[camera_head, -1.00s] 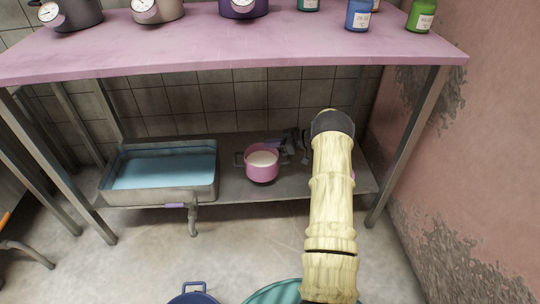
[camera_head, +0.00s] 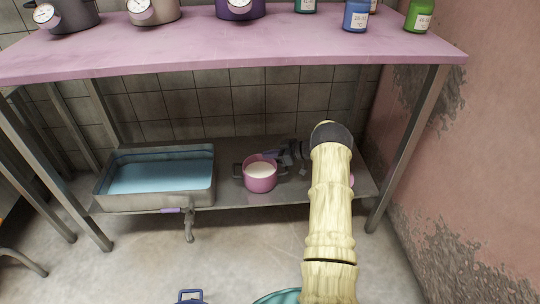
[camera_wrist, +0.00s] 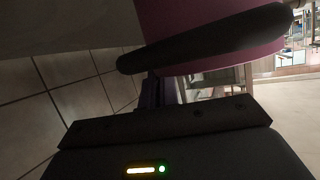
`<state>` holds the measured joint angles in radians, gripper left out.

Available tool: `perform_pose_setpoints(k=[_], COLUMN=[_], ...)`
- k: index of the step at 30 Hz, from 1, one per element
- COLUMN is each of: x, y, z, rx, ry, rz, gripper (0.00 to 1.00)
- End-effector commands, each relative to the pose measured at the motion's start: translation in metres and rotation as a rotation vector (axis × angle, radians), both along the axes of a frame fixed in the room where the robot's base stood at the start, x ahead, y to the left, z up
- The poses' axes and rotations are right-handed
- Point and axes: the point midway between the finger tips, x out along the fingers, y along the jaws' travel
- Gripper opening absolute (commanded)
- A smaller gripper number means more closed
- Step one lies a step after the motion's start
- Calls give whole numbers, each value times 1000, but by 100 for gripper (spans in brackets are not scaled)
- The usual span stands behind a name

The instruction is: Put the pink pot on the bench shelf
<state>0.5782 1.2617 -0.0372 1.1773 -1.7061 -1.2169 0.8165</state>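The pink pot (camera_head: 261,183), with white contents and dark side handles, is upright at the lower bench shelf (camera_head: 235,199), right of the blue-filled basin. I cannot tell whether its base touches the shelf. My gripper (camera_head: 287,157) reaches in from the right and is at the pot's right handle. In the wrist view the pot's pink wall (camera_wrist: 195,45) fills the upper middle, with its dark handle (camera_wrist: 205,45) crossing in front of it. My gripper (camera_wrist: 150,88) appears shut on this handle; the fingertips are mostly hidden behind it.
A metal basin (camera_head: 200,198) with a tap fills the shelf's left part. The pink bench top (camera_head: 230,50) hangs above, carrying gauge pots and coloured jars (camera_head: 356,15). A bench leg (camera_head: 405,150) and wall stand right. Blue (camera_head: 190,297) and teal (camera_head: 278,297) vessels are at the bottom edge.

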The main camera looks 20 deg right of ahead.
Motion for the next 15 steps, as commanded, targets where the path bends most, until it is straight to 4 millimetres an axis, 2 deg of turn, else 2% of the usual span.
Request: perform_pose_setpoints(k=[1, 3, 5, 15], x=[1, 0, 0, 0], y=[0, 0, 0, 0], z=[0, -1, -1, 2], rx=[2, 0, 0, 0], ry=[-2, 0, 0, 0], rz=[0, 0, 0, 0], gripper=[0, 16, 24, 24])
